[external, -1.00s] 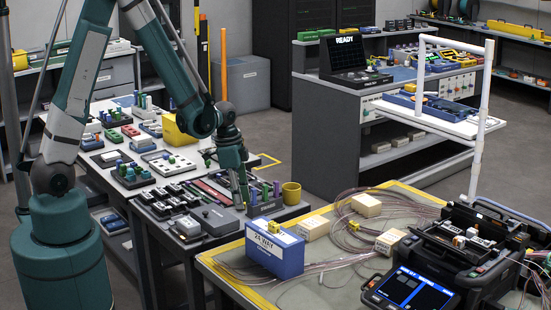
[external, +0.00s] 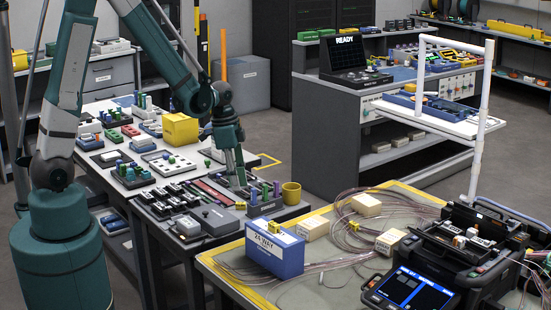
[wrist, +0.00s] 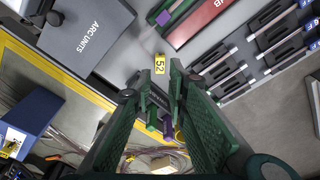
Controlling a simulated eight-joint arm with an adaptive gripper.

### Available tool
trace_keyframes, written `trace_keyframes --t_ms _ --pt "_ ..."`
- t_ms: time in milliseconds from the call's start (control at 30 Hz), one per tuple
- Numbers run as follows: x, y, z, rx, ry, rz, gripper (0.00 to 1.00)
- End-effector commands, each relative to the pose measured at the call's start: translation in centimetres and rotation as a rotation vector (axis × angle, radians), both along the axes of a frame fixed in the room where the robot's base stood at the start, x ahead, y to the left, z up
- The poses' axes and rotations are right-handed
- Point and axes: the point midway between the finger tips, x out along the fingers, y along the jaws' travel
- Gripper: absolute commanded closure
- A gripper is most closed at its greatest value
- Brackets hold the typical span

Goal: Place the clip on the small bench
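My gripper (wrist: 161,72) points down with its two green fingers apart. Nothing is clearly held between them. In the external view my gripper (external: 239,181) is low over the dark workbench (external: 160,216), beside several small upright green and purple pieces (external: 265,190). They look like clips, but I cannot tell which is the task's clip. The wrist view shows a green and purple piece (wrist: 166,130) between the lower parts of the fingers, and a yellow tag marked 52 (wrist: 160,64) by the fingertips. I cannot tell which surface is the small bench.
A yellow-edged bench (external: 340,291) holds a blue box (external: 274,252), loose clear tubing and a splicer (external: 470,255). A shelf unit (external: 340,135) stands behind.

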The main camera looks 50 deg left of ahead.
Motion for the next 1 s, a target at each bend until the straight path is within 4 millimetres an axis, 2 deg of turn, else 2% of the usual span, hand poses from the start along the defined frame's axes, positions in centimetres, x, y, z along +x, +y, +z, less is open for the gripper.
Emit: trace_keyframes --t_ms 200,400,633,1000 --pt "-0.3 0.3 2.8 0.000 0.000 0.001 0.83" --pt "-0.5 0.5 4.6 0.000 0.000 0.001 0.83" --pt "-0.6 0.6 5.5 0.000 0.000 0.001 0.83" --pt "-0.6 0.6 5.6 0.000 0.000 0.000 0.83"
